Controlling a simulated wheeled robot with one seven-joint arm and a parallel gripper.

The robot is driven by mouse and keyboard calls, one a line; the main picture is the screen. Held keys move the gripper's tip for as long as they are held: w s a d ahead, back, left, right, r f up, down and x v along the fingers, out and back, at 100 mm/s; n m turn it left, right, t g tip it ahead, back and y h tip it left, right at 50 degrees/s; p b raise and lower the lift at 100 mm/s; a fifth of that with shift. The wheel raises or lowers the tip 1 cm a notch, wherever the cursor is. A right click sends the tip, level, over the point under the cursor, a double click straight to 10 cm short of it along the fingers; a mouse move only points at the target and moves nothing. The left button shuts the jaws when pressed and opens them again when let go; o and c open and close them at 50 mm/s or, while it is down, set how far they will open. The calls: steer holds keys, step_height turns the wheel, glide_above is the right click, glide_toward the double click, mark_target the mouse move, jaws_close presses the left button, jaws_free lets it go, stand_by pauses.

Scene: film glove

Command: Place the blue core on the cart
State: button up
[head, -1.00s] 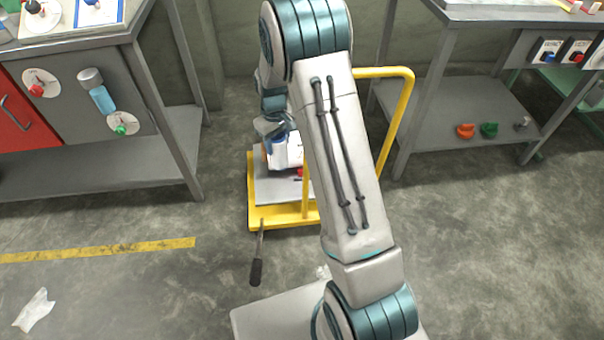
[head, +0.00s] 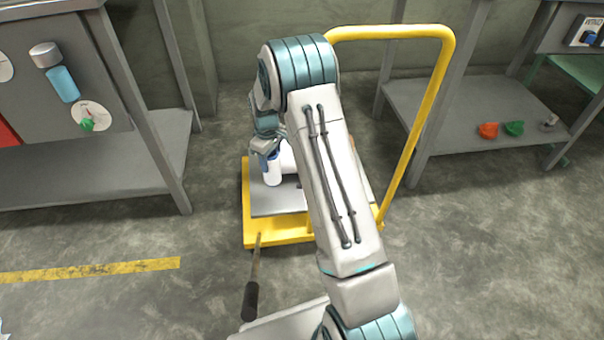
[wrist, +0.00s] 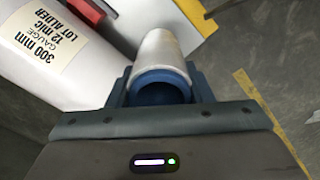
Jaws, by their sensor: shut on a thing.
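The blue core (wrist: 160,84) shows in the wrist view as a blue ring-shaped end on a narrow white cylinder. My gripper (wrist: 160,98) is shut on this blue end. In the head view, the held piece (head: 271,172) hangs roughly upright from my gripper (head: 267,148), over the left part of the cart's deck. I cannot tell whether its lower end touches the deck. The yellow cart (head: 278,227) has a grey deck and a tall yellow handle. A large white roll (wrist: 50,60) labelled "300 mm" lies beside the held piece; my arm hides much of it in the head view.
A dark-handled rod (head: 252,290) leans at the cart's front edge. A grey bench (head: 150,130) stands at left, and another with a lower shelf (head: 455,105) holding red and green pieces stands at right.

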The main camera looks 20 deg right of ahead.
step_height(320, 180, down, 10)
steer(key=b, duration=0.4)
steer(key=shift+w+b, duration=0.2)
steer(key=shift+b, duration=0.1)
steer(key=shift+f, duration=0.2)
steer(key=o, duration=1)
step_height(320, 180, up, 8)
steer(key=p, duration=0.3)
steer(key=shift+p, duration=0.3)
